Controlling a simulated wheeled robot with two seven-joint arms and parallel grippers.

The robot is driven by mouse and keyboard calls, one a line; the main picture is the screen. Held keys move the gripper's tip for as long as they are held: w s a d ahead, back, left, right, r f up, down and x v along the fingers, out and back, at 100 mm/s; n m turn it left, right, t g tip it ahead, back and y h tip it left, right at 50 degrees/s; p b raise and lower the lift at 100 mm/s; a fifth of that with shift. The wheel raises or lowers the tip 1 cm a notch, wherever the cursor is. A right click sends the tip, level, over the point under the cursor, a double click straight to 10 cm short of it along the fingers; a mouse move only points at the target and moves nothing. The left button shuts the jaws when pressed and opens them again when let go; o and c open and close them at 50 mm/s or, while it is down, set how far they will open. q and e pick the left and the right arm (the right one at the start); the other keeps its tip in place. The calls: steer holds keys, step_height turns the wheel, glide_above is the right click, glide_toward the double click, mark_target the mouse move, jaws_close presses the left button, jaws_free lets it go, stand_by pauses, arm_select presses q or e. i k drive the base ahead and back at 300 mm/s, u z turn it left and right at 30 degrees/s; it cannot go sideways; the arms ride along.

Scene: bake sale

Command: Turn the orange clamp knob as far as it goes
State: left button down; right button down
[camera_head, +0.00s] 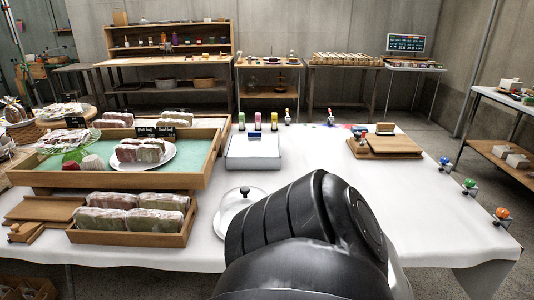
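The orange clamp knob (502,213) sits on a small clamp at the right edge of the white-covered table (415,221), near its front right corner. Clamps with a green knob (469,183) and a blue knob (445,161) sit farther back along the same edge. A large black arm link of mine fills the lower middle of the view, left of the orange knob and apart from it in the picture. Neither gripper shows, so I cannot see their fingers. Nothing visible touches the orange knob.
A wooden tray (200,184) with wrapped loaves stands on the left. A white box (253,163) and a domed lid with a black knob (245,191) are mid-table. Wooden boards (395,148) lie at the back right. Tablecloth left of the orange knob is clear.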

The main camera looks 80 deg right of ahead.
mark_target(502, 212)
steer(key=k, duration=1)
steer(key=z, duration=3.05)
steer(key=i, duration=0.8)
steer(key=u, duration=0.25)
